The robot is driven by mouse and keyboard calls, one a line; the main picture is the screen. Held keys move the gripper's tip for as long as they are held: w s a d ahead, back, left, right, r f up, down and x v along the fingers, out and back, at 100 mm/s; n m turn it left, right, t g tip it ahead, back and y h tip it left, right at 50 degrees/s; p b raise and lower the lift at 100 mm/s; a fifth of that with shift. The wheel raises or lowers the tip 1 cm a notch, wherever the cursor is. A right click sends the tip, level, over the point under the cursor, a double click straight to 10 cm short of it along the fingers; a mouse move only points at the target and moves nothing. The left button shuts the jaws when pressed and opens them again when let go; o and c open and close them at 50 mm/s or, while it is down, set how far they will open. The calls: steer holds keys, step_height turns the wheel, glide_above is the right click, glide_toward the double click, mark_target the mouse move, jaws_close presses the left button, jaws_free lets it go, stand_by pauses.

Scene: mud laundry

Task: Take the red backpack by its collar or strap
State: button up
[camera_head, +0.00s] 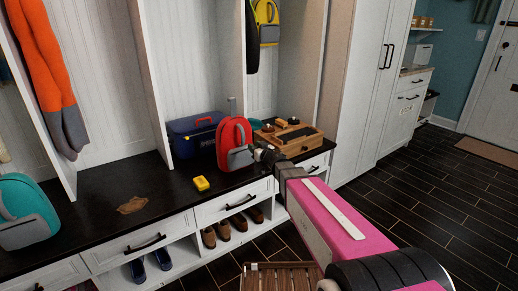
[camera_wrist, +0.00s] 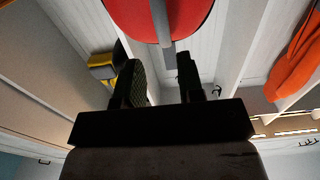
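The red backpack (camera_head: 233,138) with a grey front pocket stands upright on the dark bench top. In the wrist view its red body (camera_wrist: 185,18) fills the top edge, with a grey strap-like strip (camera_wrist: 159,20) running down it. My gripper (camera_head: 259,151) is at the backpack's right side, close to the grey pocket. In the wrist view my gripper (camera_wrist: 161,70) has its two dark fingers apart, and the grey strip's lower end lies near the gap between the fingertips. I cannot tell whether a finger touches the backpack.
A blue toolbox (camera_head: 194,134) stands left of the backpack, and a wooden box (camera_head: 291,142) stands to its right. A yellow object (camera_head: 201,184) lies in front on the bench (camera_head: 95,190). A teal backpack (camera_head: 25,212) sits at far left. A slatted wooden stool (camera_head: 277,277) stands below.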

mark_target(243, 138)
steer(key=x, duration=1.1)
steer(key=shift+a, duration=0.1)
jaws_close()
steer(key=shift+r, duration=0.1)
steer(key=shift+r, duration=2.9)
